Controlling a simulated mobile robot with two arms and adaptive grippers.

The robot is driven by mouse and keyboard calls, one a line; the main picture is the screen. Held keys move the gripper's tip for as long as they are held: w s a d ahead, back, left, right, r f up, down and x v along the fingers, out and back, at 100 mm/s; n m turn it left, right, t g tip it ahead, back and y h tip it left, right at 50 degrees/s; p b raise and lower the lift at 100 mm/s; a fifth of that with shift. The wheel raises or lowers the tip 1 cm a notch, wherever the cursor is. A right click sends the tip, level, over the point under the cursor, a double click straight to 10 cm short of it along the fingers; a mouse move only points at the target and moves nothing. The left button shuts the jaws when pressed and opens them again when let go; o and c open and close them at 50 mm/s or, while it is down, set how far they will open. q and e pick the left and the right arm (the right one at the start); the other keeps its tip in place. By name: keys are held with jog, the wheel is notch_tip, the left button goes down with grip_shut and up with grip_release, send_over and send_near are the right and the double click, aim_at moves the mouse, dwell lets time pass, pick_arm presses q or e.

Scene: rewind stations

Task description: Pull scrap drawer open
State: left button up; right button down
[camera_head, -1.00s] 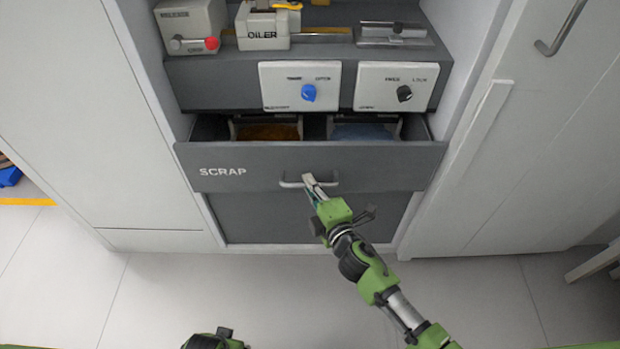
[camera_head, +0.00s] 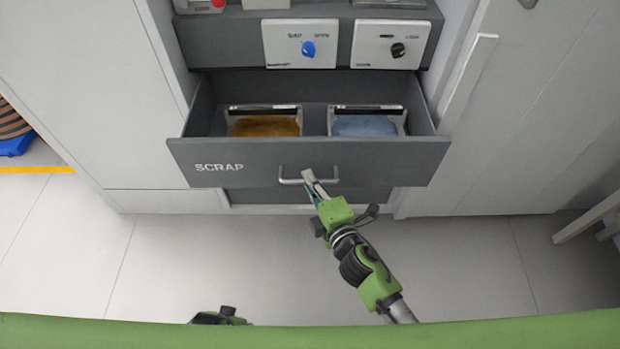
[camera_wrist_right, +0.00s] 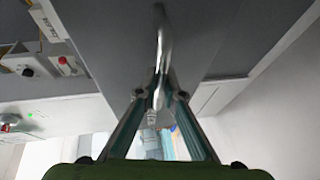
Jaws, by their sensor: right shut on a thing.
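The scrap drawer (camera_head: 375,165) is a dark grey drawer with "SCRAP" on its front, standing well out from the cabinet. Inside it are two bins side by side, one with brown contents (camera_head: 264,126) and one with blue contents (camera_head: 366,126). My right gripper (camera_head: 312,180) is shut on the silver bar handle (camera_head: 290,181) at the middle of the drawer front. In the right wrist view the handle (camera_wrist_right: 161,45) runs between the two fingers (camera_wrist_right: 158,92). My left gripper is not clearly seen; only a small green and black part of mine shows at the bottom.
Above the drawer are two white panels, one with a blue knob (camera_head: 308,48) and one with a black knob (camera_head: 398,50). Pale cabinet walls stand on both sides. The tiled floor (camera_head: 200,255) in front is clear. A blue object (camera_head: 16,145) lies at far left.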

jog(key=c, duration=2.1)
grip_release()
jog(key=shift+c, duration=0.2)
jog(key=v, duration=1.2)
jog(key=shift+w+d, duration=0.1)
